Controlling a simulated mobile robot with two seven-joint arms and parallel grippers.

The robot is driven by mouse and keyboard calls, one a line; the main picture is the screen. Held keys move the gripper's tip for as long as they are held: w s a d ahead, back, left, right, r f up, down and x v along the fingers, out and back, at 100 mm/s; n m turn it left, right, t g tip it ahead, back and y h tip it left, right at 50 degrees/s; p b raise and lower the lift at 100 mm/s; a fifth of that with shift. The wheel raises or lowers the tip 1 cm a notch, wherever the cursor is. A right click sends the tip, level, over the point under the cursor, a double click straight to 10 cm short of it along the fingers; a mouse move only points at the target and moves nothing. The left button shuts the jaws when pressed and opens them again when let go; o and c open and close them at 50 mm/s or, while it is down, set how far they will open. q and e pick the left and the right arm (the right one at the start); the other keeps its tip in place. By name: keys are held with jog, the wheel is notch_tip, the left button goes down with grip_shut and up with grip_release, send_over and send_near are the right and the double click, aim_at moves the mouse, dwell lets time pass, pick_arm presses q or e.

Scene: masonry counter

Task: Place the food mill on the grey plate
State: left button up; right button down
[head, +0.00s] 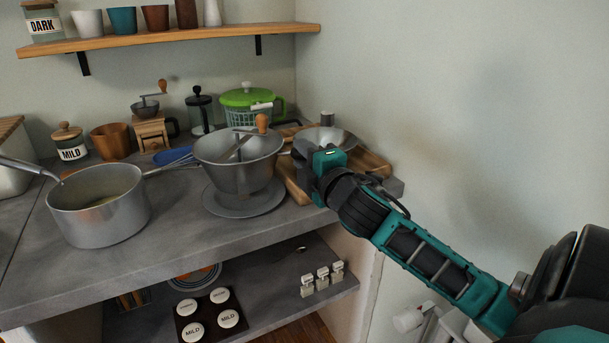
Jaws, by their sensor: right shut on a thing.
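The food mill (238,172) is a grey metal bowl with a crank and an orange-brown wooden knob. It is upright over the grey plate (222,207), a flat round plate on the counter, and its base overlaps the plate's middle. I cannot tell whether the base touches the plate. My right gripper (297,155) comes in from the right and is shut on the food mill's handle at the bowl's right side. The fingertips and most of the handle are hidden. My left gripper is not in view.
A large saucepan (100,215) stands left of the plate. Behind are a blue item (172,156), a coffee grinder (150,130), a French press (200,110) and a green salad spinner (247,100). A wooden board (372,165) with a metal bowl (335,138) lies right. The counter front is clear.

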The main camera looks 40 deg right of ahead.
notch_tip(320, 180, down, 3)
jog(key=shift+f+b, duration=0.1)
jog(key=shift+b, duration=0.25)
jog(key=shift+f, duration=0.3)
jog(key=c, duration=0.8)
grip_release()
